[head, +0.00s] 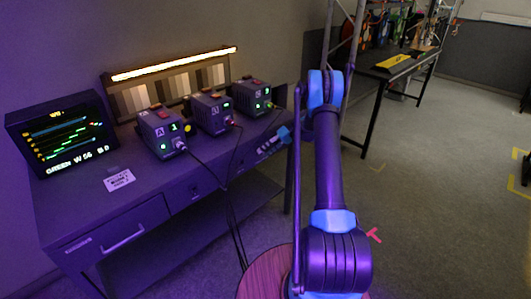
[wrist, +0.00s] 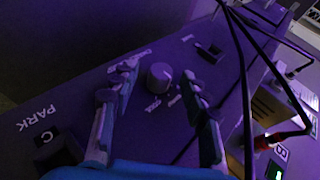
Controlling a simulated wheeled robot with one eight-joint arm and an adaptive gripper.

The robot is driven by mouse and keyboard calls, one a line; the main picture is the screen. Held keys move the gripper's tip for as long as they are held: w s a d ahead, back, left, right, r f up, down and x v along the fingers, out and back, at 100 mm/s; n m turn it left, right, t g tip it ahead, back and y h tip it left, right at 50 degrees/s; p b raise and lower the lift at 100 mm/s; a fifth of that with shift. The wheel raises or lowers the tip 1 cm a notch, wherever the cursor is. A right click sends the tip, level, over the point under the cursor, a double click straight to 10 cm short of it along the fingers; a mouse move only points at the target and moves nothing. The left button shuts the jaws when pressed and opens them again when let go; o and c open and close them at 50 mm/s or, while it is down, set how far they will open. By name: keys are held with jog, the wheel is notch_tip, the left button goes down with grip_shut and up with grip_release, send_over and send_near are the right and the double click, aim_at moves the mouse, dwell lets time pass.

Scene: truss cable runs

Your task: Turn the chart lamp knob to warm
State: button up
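My gripper (wrist: 158,69) is open, with one finger on each side of the knob. A gap shows between the knob and each finger; I cannot tell how far the fingertips are from the panel. In the head view, the chart lamp (head: 175,64) is a lit, yellowish bar above a colour chart (head: 178,92). In that view the knob is not clear and my arm hides part of the desk's right end.
Three camera control boxes (head: 161,131) stand on the desk (head: 75,195), beside a monitor (head: 63,131). Dark cables (wrist: 243,90) hang close to the right finger. A PARK-marked holder (wrist: 57,146) is at lower left. Open floor (head: 430,200) lies to the right.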

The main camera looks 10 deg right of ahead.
jog(key=v, duration=1.2)
jog(key=shift+s+r, duration=0.1)
jog(key=s+a+r+m+t+h, duration=0.1)
jog(key=s+a+r+m+h, duration=0.25)
jog(key=s, duration=0.65)
jog(key=s+a+r+t+h, duration=0.1)
jog(key=s+a+r+h, duration=0.1)
jog(key=s+a+r, duration=0.5)
jog(key=s+d+f+t+h, duration=0.2)
jog(key=s, duration=1.2)
jog(key=s+d+f+m+t+h, duration=0.1)
jog(key=s+d+f+h, duration=0.1)
jog(key=s, duration=1.1)
jog(key=shift+s+d+f+t+h, duration=0.25)
jog(key=shift+s+f+t+h, duration=0.15)
jog(key=shift+f+h, duration=0.25)
